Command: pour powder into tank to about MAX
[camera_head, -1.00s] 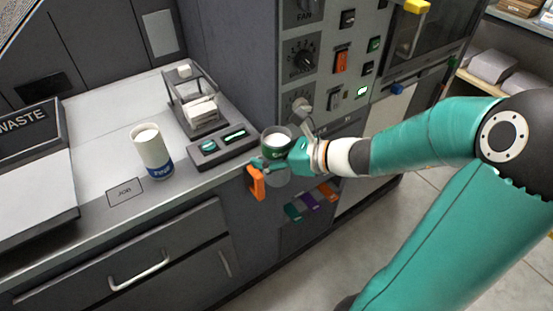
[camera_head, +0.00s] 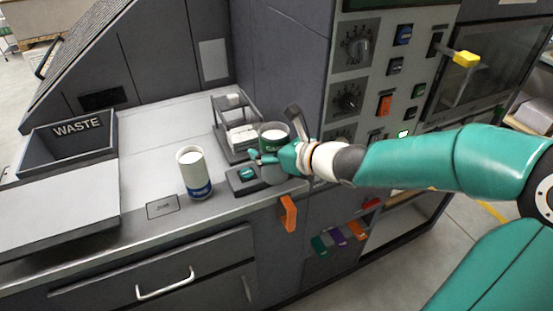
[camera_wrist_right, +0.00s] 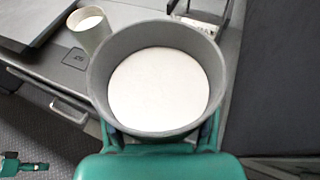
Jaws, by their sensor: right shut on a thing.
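My right gripper (camera_head: 278,157) is shut on a round grey cup with a green label (camera_head: 274,133), held upright near the front edge of the counter. White powder fills a wide disc inside this cup in the right wrist view (camera_wrist_right: 158,88). A white cylinder with a blue band (camera_head: 195,174) stands upright on the counter to the left, apart from the gripper; it also shows in the wrist view (camera_wrist_right: 90,28), with white contents. I cannot make out a tank or a MAX mark. A small teal and black part, perhaps my left gripper (camera_wrist_right: 28,165), shows low in the wrist view.
An orange handle (camera_head: 288,213) hangs at the counter front. The WASTE bin (camera_head: 68,160) stands left. A control panel (camera_head: 385,75) rises right.

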